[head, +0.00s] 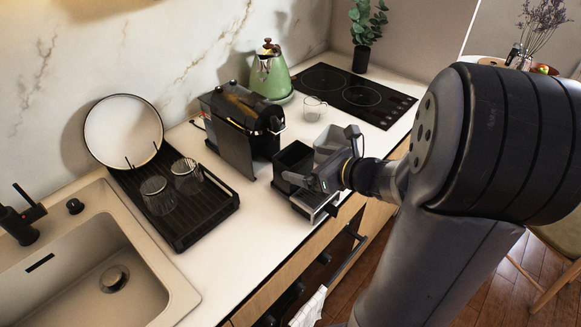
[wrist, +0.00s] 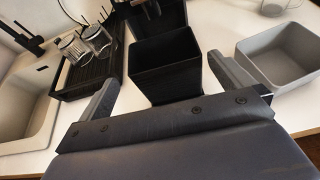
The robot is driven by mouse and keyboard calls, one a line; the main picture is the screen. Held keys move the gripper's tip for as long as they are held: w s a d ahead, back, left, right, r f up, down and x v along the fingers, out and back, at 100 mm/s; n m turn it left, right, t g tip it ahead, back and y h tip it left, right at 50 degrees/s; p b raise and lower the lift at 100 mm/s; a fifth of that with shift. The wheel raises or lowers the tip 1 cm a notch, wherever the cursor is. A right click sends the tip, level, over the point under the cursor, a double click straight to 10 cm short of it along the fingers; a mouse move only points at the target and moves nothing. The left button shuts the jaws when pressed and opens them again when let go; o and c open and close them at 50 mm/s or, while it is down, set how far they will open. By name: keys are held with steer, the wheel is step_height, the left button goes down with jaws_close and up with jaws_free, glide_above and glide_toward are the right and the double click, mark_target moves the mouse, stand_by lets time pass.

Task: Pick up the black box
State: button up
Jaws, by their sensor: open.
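The black box (head: 292,162) is an open-topped square bin on the white counter, in front of the coffee machine. In the wrist view the black box (wrist: 166,68) stands upright in the upper middle, just beyond my jaws and roughly between them. My gripper (head: 312,180) is at the counter's front edge, partly covering the box in the head view. In the wrist view my gripper (wrist: 165,92) is open, with one finger to the left of the box and one to the right. Nothing is held. Whether a finger touches the box I cannot tell.
A grey open box (wrist: 282,56) stands close to the right. The dark coffee machine (head: 238,125) is behind the black box. A black dish rack (head: 215,203) with two glasses is to the left, beside the sink (head: 90,260). A glass cup (head: 314,108) and green kettle (head: 270,75) stand farther back.

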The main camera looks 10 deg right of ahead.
mark_target(286, 155)
steer(key=shift+p+x, duration=0.55)
steer(key=shift+x, duration=3.35)
steer(key=shift+w+d+r, duration=0.15)
steer(key=shift+w, duration=0.05)
steer(key=shift+c, duration=0.6)
steer(key=c, duration=0.8)
